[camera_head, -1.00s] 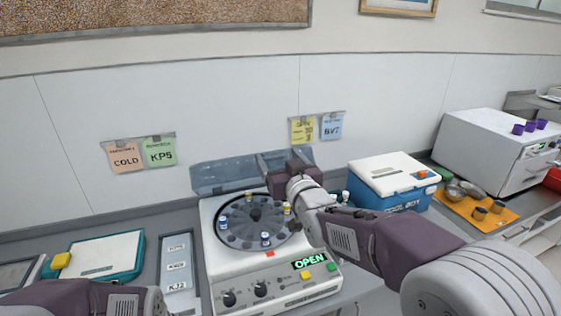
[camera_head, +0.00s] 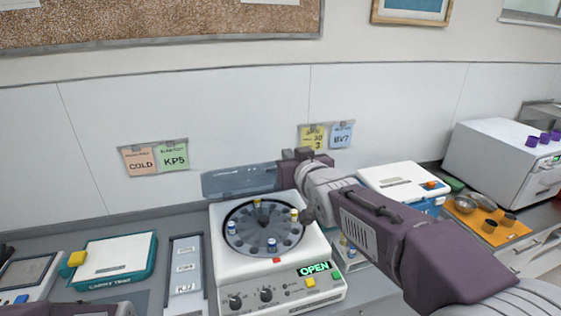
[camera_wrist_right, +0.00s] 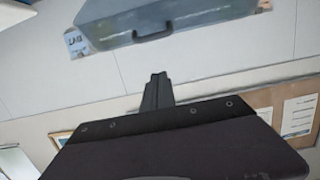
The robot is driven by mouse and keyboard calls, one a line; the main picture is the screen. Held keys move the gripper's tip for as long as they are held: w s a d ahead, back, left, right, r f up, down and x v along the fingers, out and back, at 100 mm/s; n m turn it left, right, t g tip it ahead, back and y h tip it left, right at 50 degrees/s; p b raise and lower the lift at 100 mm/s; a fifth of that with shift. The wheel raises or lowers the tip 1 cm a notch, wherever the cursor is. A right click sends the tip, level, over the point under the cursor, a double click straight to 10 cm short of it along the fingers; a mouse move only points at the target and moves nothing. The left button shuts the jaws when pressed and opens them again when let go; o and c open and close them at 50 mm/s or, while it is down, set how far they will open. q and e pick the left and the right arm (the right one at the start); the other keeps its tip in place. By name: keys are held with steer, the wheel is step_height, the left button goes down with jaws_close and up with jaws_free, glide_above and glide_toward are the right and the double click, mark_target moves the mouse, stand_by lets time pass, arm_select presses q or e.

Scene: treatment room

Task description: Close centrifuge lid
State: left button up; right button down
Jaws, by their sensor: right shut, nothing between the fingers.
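The white centrifuge (camera_head: 222,262) stands on the counter, its display reading OPEN. Its translucent blue lid (camera_head: 235,182) is raised behind the rotor (camera_head: 250,237), which holds several capped vials. My right gripper (camera_head: 290,155) is by the lid's upper right end, shut and empty. The right wrist view shows the shut fingers (camera_wrist_right: 158,82) pointing towards the lid (camera_wrist_right: 205,14) and its dark handle (camera_wrist_right: 153,35), with a small gap in the picture. Whether the fingers touch the lid I cannot tell. Only a bit of my left arm shows at the bottom left; its gripper is out of view.
A teal carry tray (camera_head: 147,270) and a labelled grey strip (camera_head: 174,300) lie left of the centrifuge. A white-lidded blue box (camera_head: 385,172), an orange mat (camera_head: 515,230) with metal cups, and a white machine (camera_head: 480,150) stand to the right. The wall is close behind.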

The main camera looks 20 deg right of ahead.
steer(key=w, duration=0.2)
steer(key=w+p, duration=0.1)
steer(key=w, duration=0.2)
steer(key=w+f+p, duration=0.1)
steer(key=w, duration=0.1)
steer(key=shift+w+a, duration=0.15)
steer(key=f, duration=0.1)
steer(key=s+f, duration=0.1)
steer(key=shift+f, duration=0.35)
steer(key=shift+s+f, duration=0.45)
steer(key=shift+s, duration=0.2)
steer(key=shift+w+f, duration=0.1)
steer(key=shift+w, duration=0.05)
